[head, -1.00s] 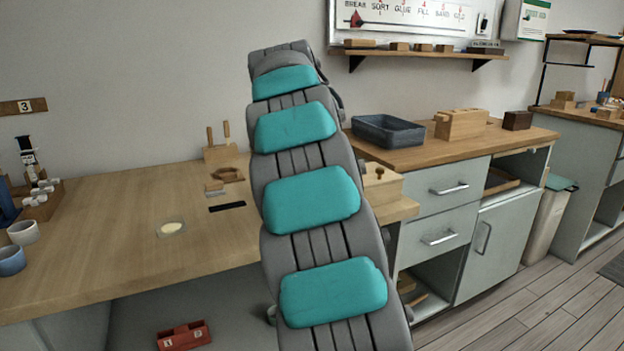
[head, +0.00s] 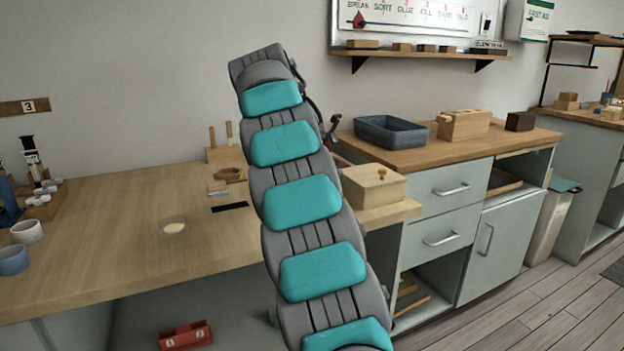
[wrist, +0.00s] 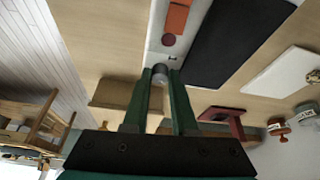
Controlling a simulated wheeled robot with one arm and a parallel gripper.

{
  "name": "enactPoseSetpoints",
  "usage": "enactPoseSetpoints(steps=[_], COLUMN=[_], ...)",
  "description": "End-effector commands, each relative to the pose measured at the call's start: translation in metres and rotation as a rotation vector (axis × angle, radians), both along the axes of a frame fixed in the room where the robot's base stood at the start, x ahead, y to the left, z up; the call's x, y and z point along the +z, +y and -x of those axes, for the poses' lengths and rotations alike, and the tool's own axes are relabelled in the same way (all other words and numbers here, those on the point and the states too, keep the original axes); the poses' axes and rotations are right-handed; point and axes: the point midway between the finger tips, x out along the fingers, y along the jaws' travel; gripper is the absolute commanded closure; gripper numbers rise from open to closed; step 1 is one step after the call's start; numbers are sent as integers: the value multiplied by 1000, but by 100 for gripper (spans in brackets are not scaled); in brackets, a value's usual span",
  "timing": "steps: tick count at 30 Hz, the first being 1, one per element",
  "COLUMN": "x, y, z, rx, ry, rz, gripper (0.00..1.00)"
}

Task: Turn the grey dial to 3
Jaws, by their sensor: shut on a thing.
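In the wrist view the grey dial (wrist: 161,74) is a small round knob at the edge of a white panel (wrist: 160,42). My gripper (wrist: 161,78) has its two green fingers on either side of the dial, shut on it. The dial's pointer and any numbers around it are too small or hidden to read. In the head view my arm stands in the middle and hides the gripper; the dial cannot be made out there.
The wrist view also shows an orange strip (wrist: 177,17), a black panel (wrist: 228,42), a white sheet (wrist: 284,72) and a dark red object (wrist: 222,121). In the head view, a wooden box (head: 374,185) and blue-grey tray (head: 390,131) stand right of my arm.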

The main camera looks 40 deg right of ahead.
Motion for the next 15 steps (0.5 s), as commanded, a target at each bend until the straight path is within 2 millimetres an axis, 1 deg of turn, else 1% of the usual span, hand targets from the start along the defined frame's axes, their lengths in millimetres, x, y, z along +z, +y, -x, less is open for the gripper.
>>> enactPoseSetpoints(steps=[10,11,15], x=[0,0,0], y=[0,0,0], z=[0,0,0], rx=[-1,-1,0], ry=[1,1,0], rz=[0,0,0], gripper=[100,71,56])
